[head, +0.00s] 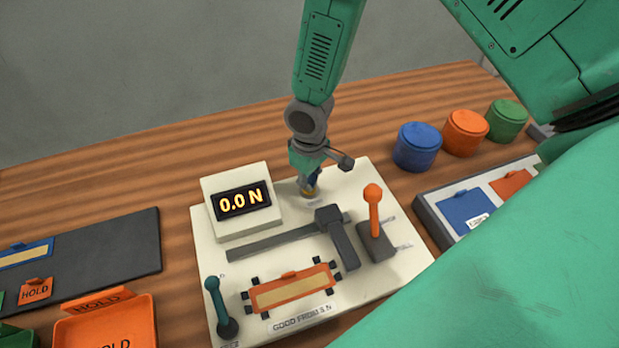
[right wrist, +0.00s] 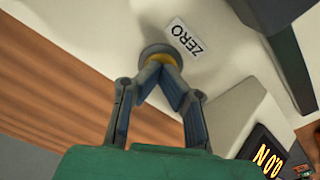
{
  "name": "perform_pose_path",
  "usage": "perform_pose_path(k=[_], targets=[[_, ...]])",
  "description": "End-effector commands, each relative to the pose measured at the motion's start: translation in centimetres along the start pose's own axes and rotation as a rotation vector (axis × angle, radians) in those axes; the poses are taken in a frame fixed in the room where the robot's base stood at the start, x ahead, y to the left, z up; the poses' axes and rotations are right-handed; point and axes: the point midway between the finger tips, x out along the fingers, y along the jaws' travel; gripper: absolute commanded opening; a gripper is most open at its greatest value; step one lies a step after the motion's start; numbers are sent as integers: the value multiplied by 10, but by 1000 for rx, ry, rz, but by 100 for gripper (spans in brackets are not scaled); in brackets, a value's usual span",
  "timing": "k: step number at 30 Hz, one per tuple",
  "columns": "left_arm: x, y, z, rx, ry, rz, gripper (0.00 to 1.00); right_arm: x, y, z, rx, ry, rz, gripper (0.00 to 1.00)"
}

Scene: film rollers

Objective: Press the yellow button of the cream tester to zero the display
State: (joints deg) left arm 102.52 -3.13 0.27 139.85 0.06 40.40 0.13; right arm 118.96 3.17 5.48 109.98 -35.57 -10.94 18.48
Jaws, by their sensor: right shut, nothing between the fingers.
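The cream tester (head: 300,222) stands on the wooden table with its display (head: 241,201) reading 0.0 N. The yellow button (head: 308,193) is at its far edge, mostly hidden under my right gripper (head: 306,186). In the right wrist view, the yellow button (right wrist: 165,59) shows in a dark ring beside a ZERO label (right wrist: 187,38). The closed, empty fingertips of my right gripper (right wrist: 160,66) are at the button and seem to touch it; how far it is pressed I cannot tell. My left gripper is out of view.
An orange-knobbed lever (head: 373,210) and a teal lever (head: 220,305) rise from the tester. An orange-framed strip (head: 291,288) lies at its front. Blue (head: 417,147), orange (head: 465,133) and green (head: 507,120) round containers stand at right. An orange HOLD tray (head: 105,322) is at left.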

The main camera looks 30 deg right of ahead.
Motion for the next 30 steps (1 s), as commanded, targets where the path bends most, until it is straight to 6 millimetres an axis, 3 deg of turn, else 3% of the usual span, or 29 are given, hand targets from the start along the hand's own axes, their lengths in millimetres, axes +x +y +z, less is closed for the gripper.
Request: perform_pose_path(k=[5, 30], targets=[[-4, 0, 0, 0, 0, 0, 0, -4, 0, 0, 0, -1, 0, 0], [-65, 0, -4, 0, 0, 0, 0, -72, 0, 0, -1, -1, 0, 0]])
